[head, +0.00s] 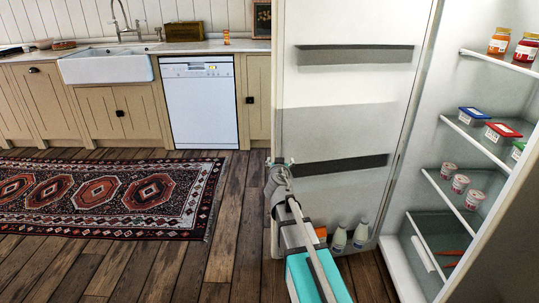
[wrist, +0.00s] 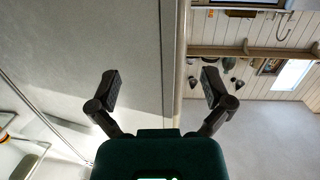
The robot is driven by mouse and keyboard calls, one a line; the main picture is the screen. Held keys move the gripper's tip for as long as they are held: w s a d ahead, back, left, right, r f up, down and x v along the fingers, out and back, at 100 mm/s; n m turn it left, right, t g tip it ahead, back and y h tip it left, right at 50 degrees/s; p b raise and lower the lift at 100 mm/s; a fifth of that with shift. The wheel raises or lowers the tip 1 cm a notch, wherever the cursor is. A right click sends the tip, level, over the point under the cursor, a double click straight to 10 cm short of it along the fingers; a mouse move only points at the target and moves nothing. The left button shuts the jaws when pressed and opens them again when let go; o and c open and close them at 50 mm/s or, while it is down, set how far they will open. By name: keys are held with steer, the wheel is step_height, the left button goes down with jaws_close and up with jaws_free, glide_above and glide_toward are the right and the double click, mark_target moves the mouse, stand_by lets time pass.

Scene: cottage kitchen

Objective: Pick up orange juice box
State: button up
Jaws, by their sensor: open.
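In the head view, an orange item (head: 321,231) stands low in the open fridge door, mostly hidden behind my arm. It may be the orange juice box, but I cannot tell. My gripper (head: 279,163) is in front of the fridge door (head: 345,120), above that item, near the door's left edge. In the wrist view, my gripper (wrist: 161,85) is open, its two dark fingers spread wide with nothing between them. No juice box shows clearly in the wrist view.
Two white bottles (head: 349,238) stand beside the orange item. The fridge shelves (head: 470,137) at right hold jars, tubs and cups. A small orange container (head: 226,38) stands on the counter, above the dishwasher (head: 198,103). A patterned rug (head: 110,196) covers the left floor; the wooden floor between is clear.

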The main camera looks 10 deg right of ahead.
steer(key=s+d+f+m+g+b, duration=0.1)
steer(key=s+d+f+g+b, duration=0.1)
steer(key=s+f+g, duration=0.95)
steer(key=s+a+f+n+g+y+b, duration=0.15)
steer(key=s+a+f, duration=0.25)
steer(key=s, duration=0.5)
steer(key=s+a+f+n+g+y, duration=0.3)
steer(key=s+a+f, duration=0.15)
steer(key=s, duration=0.45)
step_height(320, 180, up, 38)
steer(key=p, duration=3.8)
steer(key=shift+w+d+f, duration=0.15)
steer(key=shift+w, duration=0.15)
